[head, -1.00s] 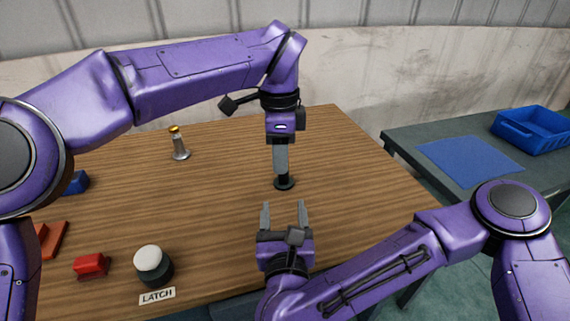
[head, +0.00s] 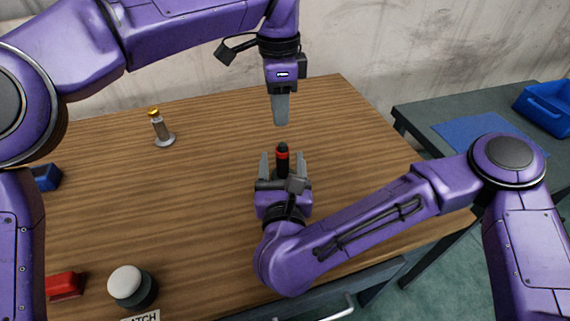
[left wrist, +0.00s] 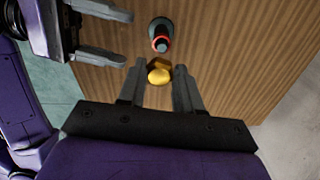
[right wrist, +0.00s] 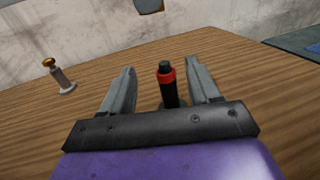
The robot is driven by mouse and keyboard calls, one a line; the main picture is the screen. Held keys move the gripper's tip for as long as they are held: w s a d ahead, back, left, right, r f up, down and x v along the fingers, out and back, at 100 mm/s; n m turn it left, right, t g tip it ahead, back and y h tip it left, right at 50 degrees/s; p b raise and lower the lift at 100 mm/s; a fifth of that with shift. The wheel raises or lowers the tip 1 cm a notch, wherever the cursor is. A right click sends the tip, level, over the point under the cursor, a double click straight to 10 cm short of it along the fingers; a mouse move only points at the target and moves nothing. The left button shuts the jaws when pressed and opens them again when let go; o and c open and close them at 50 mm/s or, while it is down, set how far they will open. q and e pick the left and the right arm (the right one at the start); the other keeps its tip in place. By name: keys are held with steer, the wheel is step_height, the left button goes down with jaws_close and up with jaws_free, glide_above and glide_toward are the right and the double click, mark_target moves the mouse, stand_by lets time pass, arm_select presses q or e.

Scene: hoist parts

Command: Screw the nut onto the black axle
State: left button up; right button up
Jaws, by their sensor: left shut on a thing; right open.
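The black axle (head: 283,162) stands upright on the wooden table with a red ring near its top. It also shows in the right wrist view (right wrist: 168,88) and the left wrist view (left wrist: 161,34). My left gripper (head: 281,121) points down above and behind the axle, shut on a gold nut (left wrist: 159,72); the nut is apart from the axle. My right gripper (head: 283,158) is open and low over the table. Its fingers point at the axle, which lines up between them; the left wrist view shows it just beyond the fingertips.
A grey post with a gold top (head: 162,129) stands at the back left. A blue part (head: 46,178), a red block (head: 66,286) and a white-topped button (head: 126,284) are on the left. A side table with a blue bin (head: 543,108) is at right.

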arm_select(q)
steer(key=shift+w+f, duration=0.3)
steer(key=shift+w, duration=0.2)
arm_select(e)
steer(key=f, duration=0.1)
steer(key=w+f, duration=0.1)
steer(key=f, duration=0.1)
steer(key=shift+f, duration=0.2)
arm_select(q)
steer(key=shift+s+d+r, duration=0.2)
arm_select(e)
steer(key=f, duration=0.4)
steer(key=shift+s+d+f, duration=0.15)
steer(key=shift+s+f, duration=0.1)
steer(key=shift+f, duration=0.1)
arm_select(q)
steer(key=shift+w+f, duration=0.1)
steer(key=shift+w, duration=0.05)
arm_select(e)
steer(key=w, duration=0.6)
steer(key=shift+w, duration=0.2)
arm_select(q)
steer(key=shift+a, duration=0.1)
arm_select(e)
steer(key=shift+w+r, duration=0.1)
steer(key=shift+w, duration=0.55)
jaws_close()
arm_select(q)
glide_above(281, 144)
steer(key=shift+f, duration=2.5)
